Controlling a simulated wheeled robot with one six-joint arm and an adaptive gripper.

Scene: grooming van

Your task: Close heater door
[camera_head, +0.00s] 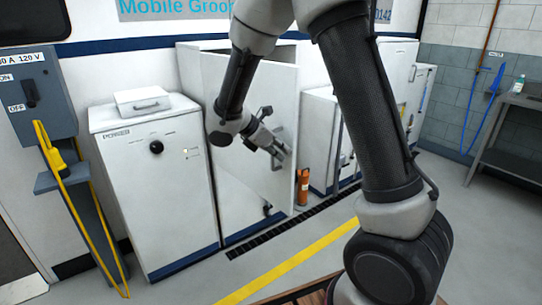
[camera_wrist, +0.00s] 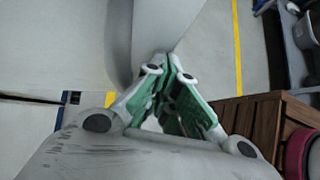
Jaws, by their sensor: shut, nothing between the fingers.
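A tall white cabinet (camera_head: 190,75) stands against the back wall, with a large pale panel (camera_head: 240,190) at its front that looks like the heater door. I cannot tell for sure how far the panel stands open. My gripper (camera_head: 284,154) is in front of the cabinet's right part, near the panel; my arm hides part of the cabinet. In the wrist view my gripper (camera_wrist: 170,65) shows green finger pads with the tips together and nothing held. A pale upright surface (camera_wrist: 160,25) lies just beyond the tips; contact is unclear.
A white unit with a black knob (camera_head: 156,147) stands left of the cabinet. An orange cylinder (camera_head: 302,187) stands on the floor to its right. A dark floor grate (camera_head: 290,226) runs along the front. A wooden slatted box (camera_wrist: 252,122) is at right in the wrist view.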

